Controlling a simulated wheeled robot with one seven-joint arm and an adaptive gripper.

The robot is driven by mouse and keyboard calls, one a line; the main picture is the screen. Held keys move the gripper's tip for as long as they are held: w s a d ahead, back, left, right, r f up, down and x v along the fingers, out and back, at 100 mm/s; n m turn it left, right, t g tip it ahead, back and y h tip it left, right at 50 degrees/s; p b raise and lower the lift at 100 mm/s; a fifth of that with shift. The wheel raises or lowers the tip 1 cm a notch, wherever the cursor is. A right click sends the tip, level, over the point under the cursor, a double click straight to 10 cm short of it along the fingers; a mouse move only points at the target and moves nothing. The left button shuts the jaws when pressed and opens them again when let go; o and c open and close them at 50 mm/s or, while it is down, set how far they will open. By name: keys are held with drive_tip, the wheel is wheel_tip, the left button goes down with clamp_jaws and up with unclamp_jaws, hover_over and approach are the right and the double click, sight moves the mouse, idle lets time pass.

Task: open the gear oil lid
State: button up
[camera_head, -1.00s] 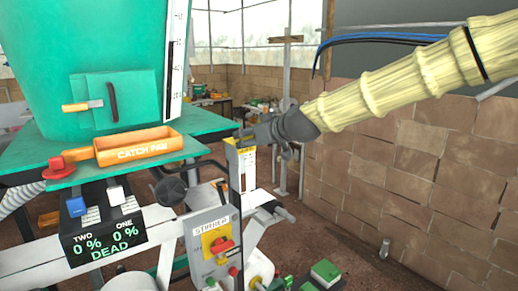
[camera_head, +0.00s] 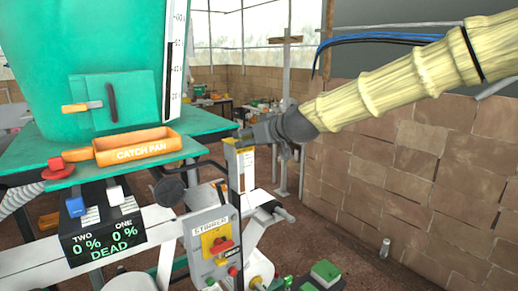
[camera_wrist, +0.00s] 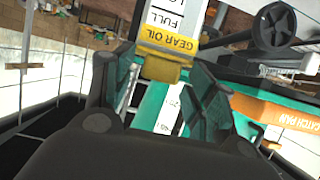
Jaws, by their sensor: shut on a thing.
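The gear oil unit (camera_head: 247,172) is a narrow white upright box with a yellow label, left of the middle in the head view. In the wrist view its white face (camera_wrist: 173,20) shows the words GEAR OIL and FULL upside down. Its yellow lid (camera_wrist: 163,70) sits at the end by the label, between my fingers. My gripper (camera_head: 241,139) is at the top of the unit. In the wrist view my gripper (camera_wrist: 158,78) has a green-padded finger on each side of the lid and is shut on it. The exact finger contact is partly hidden.
The green machine with its orange catch pan (camera_head: 137,148) stands close on the left. A red-knobbed stirrer box (camera_head: 212,249) is below. A dark round wheel (camera_wrist: 274,27) is beside the unit in the wrist view. A brick wall (camera_head: 390,170) lies to the right.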

drive_tip(key=shift+w+r+p, duration=0.15)
drive_tip(key=shift+r+p, duration=0.2)
drive_tip(key=shift+p, duration=0.65)
drive_tip(key=shift+c, duration=1.4)
drive_tip(key=shift+w+a+r+g+h+p, duration=0.1)
drive_tip(key=shift+a+r+g+h+p, duration=0.2)
drive_tip(key=shift+p, duration=1.1)
drive_tip(key=shift+w+r+g+h+p, duration=0.1)
drive_tip(key=shift+r+g+p, duration=0.25)
drive_tip(key=shift+p, duration=1.05)
drive_tip(key=shift+c, duration=0.4)
drive_tip(key=shift+f, duration=0.1)
drive_tip(key=shift+p, duration=0.35)
drive_tip(key=shift+w+a+r+g+p, duration=0.2)
drive_tip(key=shift+w+a+g+p, duration=0.1)
drive_tip(key=shift+p, duration=0.3)
drive_tip(key=shift+w+a+h+p, duration=0.15)
drive_tip(key=shift+a+h+p, duration=0.25)
drive_tip(key=shift+a+p, duration=0.05)
drive_tip(key=shift+w+r+g, duration=0.15)
drive_tip(key=shift+w+g, duration=0.05)
drive_tip(key=shift+g, duration=0.35)
drive_tip(key=shift+d+h, duration=0.15)
drive_tip(key=shift+h, duration=0.15)
